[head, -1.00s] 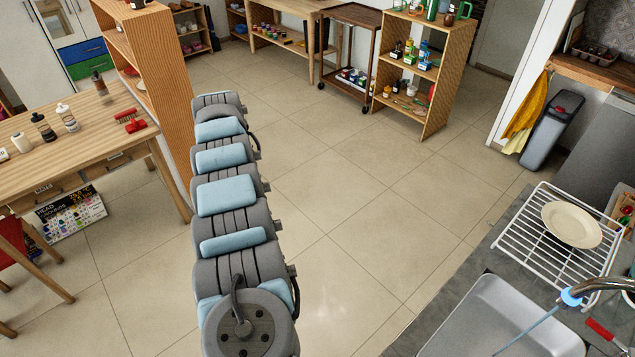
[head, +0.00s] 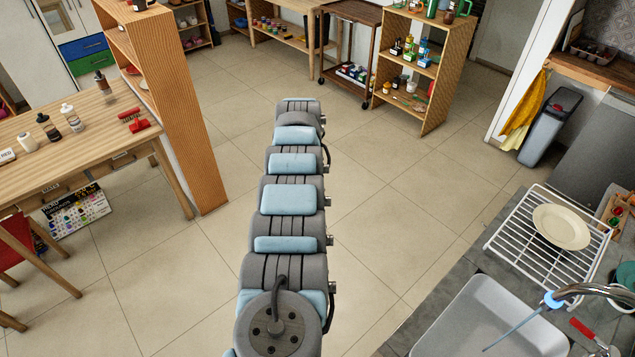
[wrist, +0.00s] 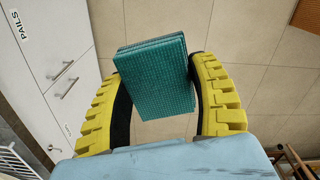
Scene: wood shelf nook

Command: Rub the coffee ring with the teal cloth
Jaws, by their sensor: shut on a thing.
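The teal cloth (wrist: 155,78) is a folded, textured block in the wrist view. My gripper (wrist: 155,85) has yellow ribbed fingers with dark inner pads, one on each side of the cloth. The fingers are shut on it, and it is held up with the tiled floor behind it. In the head view my arm stretches away over the floor, and neither the gripper nor the cloth shows there. I see no coffee ring in either view.
A wooden table (head: 75,160) with bottles and a tall wooden shelf (head: 175,100) stand at left. A low shelf (head: 425,75) and a dark trolley (head: 350,40) are at the back. A sink (head: 490,320) and a dish rack (head: 520,240) with a plate are at right. The middle floor is clear.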

